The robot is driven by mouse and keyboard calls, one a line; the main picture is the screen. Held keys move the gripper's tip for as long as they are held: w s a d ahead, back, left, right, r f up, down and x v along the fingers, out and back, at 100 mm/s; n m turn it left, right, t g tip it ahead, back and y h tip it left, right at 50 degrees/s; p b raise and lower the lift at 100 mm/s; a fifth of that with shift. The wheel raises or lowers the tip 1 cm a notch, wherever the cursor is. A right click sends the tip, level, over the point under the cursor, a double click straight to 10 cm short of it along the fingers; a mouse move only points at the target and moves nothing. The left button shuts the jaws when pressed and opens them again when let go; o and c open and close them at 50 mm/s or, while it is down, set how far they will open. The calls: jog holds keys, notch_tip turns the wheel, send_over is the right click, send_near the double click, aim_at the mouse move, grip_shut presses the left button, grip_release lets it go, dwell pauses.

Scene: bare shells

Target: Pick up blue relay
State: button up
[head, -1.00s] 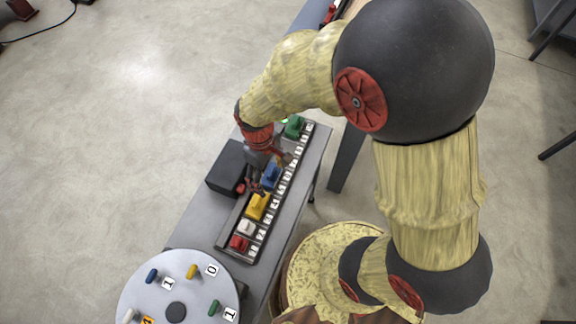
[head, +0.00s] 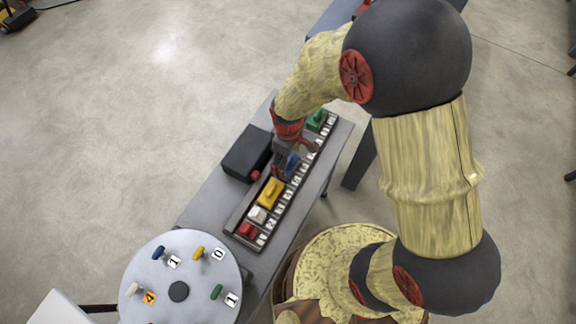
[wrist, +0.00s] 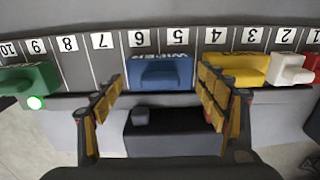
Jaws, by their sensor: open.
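The blue relay (head: 293,163) sits on the numbered rail (head: 240,219) on the bench, partly covered by my gripper in the head view. In the wrist view the blue relay (wrist: 160,73) lies in front of labels 6 and 5. My gripper (wrist: 161,86) is open and empty, with one finger on each side of the blue relay and gaps showing on both sides. In the head view my gripper (head: 283,163) is low at the rail. Whether the fingers reach down beside the relay is hard to tell.
A yellow relay (head: 271,191), a white one (head: 257,214) and a red one (head: 248,230) share the rail. A green relay (head: 317,120) is at the far end. A black box (head: 246,154) stands left of the rail. A round disc (head: 180,268) with pegs is in front.

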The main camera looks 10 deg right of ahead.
notch_tip(320, 180, down, 2)
jog(key=shift+c, duration=0.2)
jog(key=c, duration=0.8)
jog(key=shift+r, duration=0.15)
